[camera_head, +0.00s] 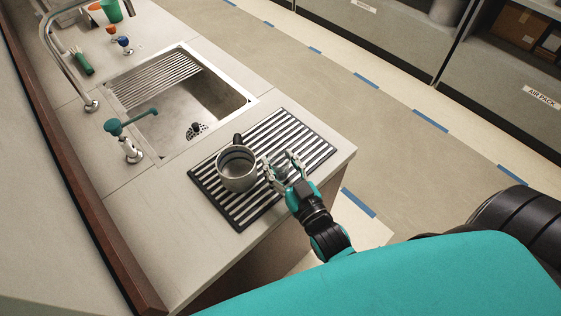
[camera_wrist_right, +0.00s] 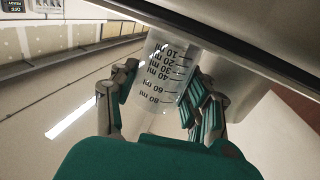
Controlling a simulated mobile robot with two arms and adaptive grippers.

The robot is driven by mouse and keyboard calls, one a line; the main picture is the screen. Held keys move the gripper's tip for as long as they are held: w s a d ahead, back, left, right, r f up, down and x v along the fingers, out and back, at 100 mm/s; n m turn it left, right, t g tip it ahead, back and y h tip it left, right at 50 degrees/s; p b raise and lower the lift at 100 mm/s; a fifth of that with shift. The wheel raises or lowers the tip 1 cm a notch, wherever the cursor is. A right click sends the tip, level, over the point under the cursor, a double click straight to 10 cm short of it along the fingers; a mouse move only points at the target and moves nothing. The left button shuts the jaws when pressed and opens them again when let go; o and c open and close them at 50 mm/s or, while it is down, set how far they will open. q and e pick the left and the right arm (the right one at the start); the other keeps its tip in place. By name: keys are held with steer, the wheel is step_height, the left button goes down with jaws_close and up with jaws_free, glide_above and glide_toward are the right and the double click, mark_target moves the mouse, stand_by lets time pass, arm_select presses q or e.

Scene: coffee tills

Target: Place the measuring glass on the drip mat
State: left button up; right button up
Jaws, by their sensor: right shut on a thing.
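The drip mat (camera_head: 227,208) is a black and silver striped mat on the counter by the sink. My right gripper (camera_head: 281,167) is over its right part, shut on the measuring glass (camera_head: 272,175). In the right wrist view the measuring glass (camera_wrist_right: 162,72) is clear, with dark ml marks that read upside down, between the fingers of my right gripper (camera_wrist_right: 160,100). I cannot tell whether its base touches the mat. My left gripper is not in view.
A steel pitcher (camera_head: 237,168) with a dark handle stands on the mat, close left of the glass. The sink (camera_head: 190,105), a teal-handled tap (camera_head: 130,128) and a tall faucet (camera_head: 62,60) lie beyond. The counter's right edge (camera_head: 335,165) is near.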

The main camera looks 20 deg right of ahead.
steer(key=o, duration=0.7)
steer(key=shift+f, duration=0.2)
steer(key=o, duration=0.4)
steer(key=shift+o, duration=0.2)
steer(key=shift+r, duration=0.1)
